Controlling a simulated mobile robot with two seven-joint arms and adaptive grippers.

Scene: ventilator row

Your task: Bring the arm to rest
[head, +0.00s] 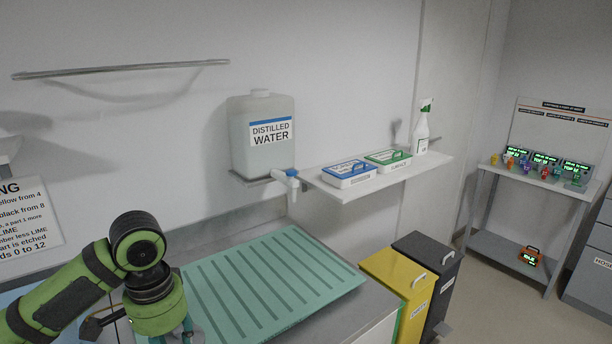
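My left arm, green and black, comes in from the lower left. Its wrist (150,285) is bent down over the left end of the green ribbed drain mat (265,275). The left gripper's fingers are below the wrist and mostly cut off by the bottom edge, so whether they are open or holding anything cannot be told. My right gripper does not show.
A distilled water container (262,135) with a tap stands on a wall bracket. A shelf (345,190) holds a blue box (349,173), a green box (388,158) and a spray bottle (422,130). Yellow (388,278) and black (440,275) bins stand right of the counter.

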